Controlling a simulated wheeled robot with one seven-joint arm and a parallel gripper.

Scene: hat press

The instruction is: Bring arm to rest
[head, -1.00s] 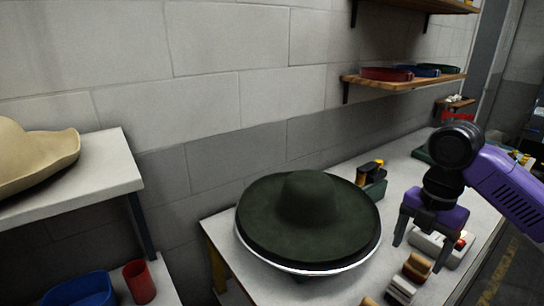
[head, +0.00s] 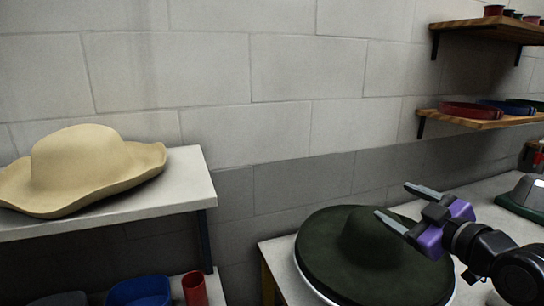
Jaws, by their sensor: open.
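My gripper (head: 398,207) is at the lower right of the head view, purple and black with two grey fingers. The fingers are spread apart, with nothing between them, and point to the left. In the picture the gripper overlaps the right part of the dark green hat (head: 345,255); I cannot tell the gap between them. The green hat lies brim down on a round white-edged plate (head: 313,288) on the light table. My arm comes in from the lower right corner.
A tan hat (head: 85,165) sits on a white shelf (head: 190,185) at the left. Below it are a blue bin (head: 140,291) and a red cup (head: 195,289). Wooden wall shelves (head: 480,120) hold coloured bands and cups at the upper right. A grey block wall stands behind.

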